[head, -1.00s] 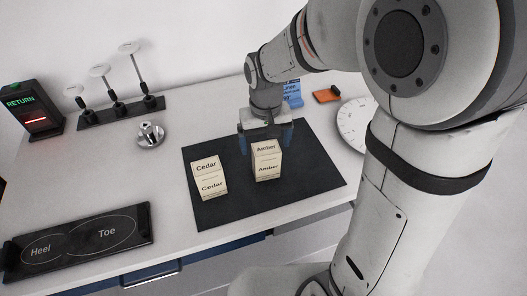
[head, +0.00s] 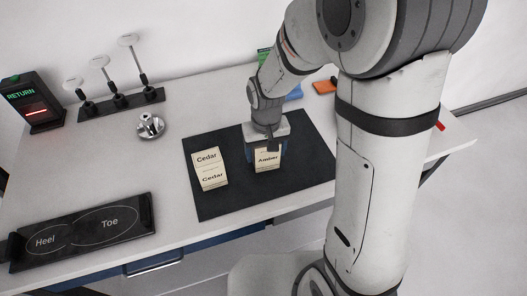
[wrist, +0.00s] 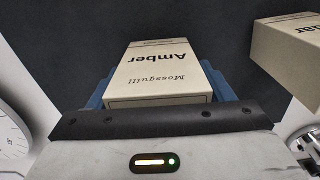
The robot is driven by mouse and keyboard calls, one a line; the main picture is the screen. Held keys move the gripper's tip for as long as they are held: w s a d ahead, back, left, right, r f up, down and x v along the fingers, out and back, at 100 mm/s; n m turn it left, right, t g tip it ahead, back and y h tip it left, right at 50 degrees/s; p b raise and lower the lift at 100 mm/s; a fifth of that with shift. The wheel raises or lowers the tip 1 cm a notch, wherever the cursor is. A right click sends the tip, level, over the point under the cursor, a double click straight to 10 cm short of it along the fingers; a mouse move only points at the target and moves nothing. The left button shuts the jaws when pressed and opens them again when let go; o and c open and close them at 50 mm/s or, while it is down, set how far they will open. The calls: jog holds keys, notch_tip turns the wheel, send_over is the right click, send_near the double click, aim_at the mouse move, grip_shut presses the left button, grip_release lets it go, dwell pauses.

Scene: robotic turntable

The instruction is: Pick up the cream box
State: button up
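Two cream boxes stand on the dark mat (head: 222,203). The box labelled Amber (head: 267,162) is on the right, and the one labelled Cedar (head: 210,172) is to its left. My gripper (head: 266,154) is down over the Amber box, with blue fingers at its two sides. In the wrist view, the Amber box (wrist: 160,75) lies between the blue fingers, and the Cedar box (wrist: 292,48) is apart at the upper right. The fingers look close to the Amber box, but I cannot tell whether they press on it. Its top is partly hidden by my gripper.
A black Heel/Toe panel (head: 82,232) lies front left. A metal knob (head: 150,126), a rack of paddles (head: 122,105) and a RETURN unit (head: 33,104) stand behind it. An orange item (head: 325,87) is at the back right.

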jog(key=c, duration=0.8)
